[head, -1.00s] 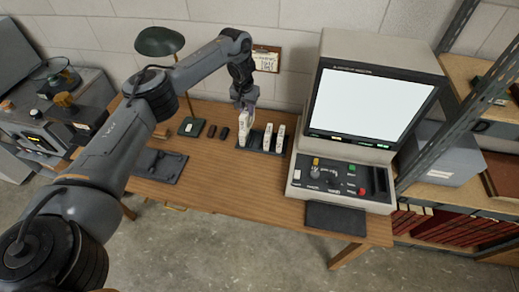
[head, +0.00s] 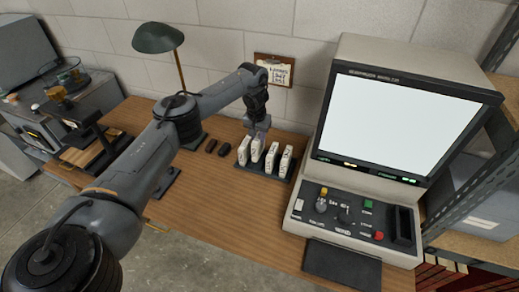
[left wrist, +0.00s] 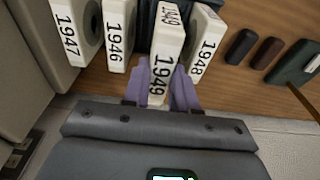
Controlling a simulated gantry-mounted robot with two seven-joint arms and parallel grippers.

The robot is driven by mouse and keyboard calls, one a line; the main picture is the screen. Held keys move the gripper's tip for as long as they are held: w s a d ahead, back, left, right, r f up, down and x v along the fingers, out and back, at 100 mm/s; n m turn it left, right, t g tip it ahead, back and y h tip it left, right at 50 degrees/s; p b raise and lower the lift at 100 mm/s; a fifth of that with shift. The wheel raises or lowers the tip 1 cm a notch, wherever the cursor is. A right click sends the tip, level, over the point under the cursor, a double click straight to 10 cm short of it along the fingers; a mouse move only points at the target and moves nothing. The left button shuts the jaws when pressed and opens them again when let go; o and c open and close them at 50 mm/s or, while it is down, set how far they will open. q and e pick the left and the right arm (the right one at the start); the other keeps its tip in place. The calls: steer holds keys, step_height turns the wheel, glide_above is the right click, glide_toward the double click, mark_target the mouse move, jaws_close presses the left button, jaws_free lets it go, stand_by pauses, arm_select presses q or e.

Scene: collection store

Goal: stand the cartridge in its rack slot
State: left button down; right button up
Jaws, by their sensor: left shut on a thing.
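My left gripper (head: 259,127) is shut on the white cartridge marked 1949 (left wrist: 165,62), with its lilac fingers (left wrist: 160,92) on both sides of it. In the head view this cartridge (head: 256,149) is upright in the row on the dark rack (head: 277,179), second from the left. In the left wrist view, cartridge 1946 (left wrist: 116,36) and cartridge 1947 (left wrist: 72,33) stand to its left and cartridge 1948 (left wrist: 205,42) to its right. The bottom of the held cartridge is hidden, so I cannot tell whether it is fully seated. My right gripper is out of view.
A large reader with a lit screen (head: 400,120) stands right of the rack. Two small dark objects (head: 211,146) (head: 224,150) and a green lamp (head: 158,39) are to its left. A clipboard (head: 274,70) hangs on the wall behind. The wooden tabletop (head: 230,205) in front is clear.

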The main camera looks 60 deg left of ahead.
arm_select(q)
steer(key=shift+f+b, duration=0.55)
steer(key=shift+f, duration=1.95)
steer(key=shift+w, duration=0.1)
steer(key=c, duration=0.9)
jaws_free()
steer(key=shift+f, duration=0.1)
steer(key=r+p, duration=0.1)
steer(key=r, duration=0.2)
steer(key=r+p, duration=0.1)
steer(key=r, duration=0.3)
steer(key=s+r+p, duration=0.1)
steer(key=r+p, duration=0.1)
steer(key=r, duration=0.1)
steer(key=shift+d+r, duration=0.35)
steer(key=shift+r, duration=0.05)
steer(key=shift+s+d+r+p, duration=0.1)
steer(key=shift+r+p, duration=0.45)
steer(key=shift+r, duration=0.2)
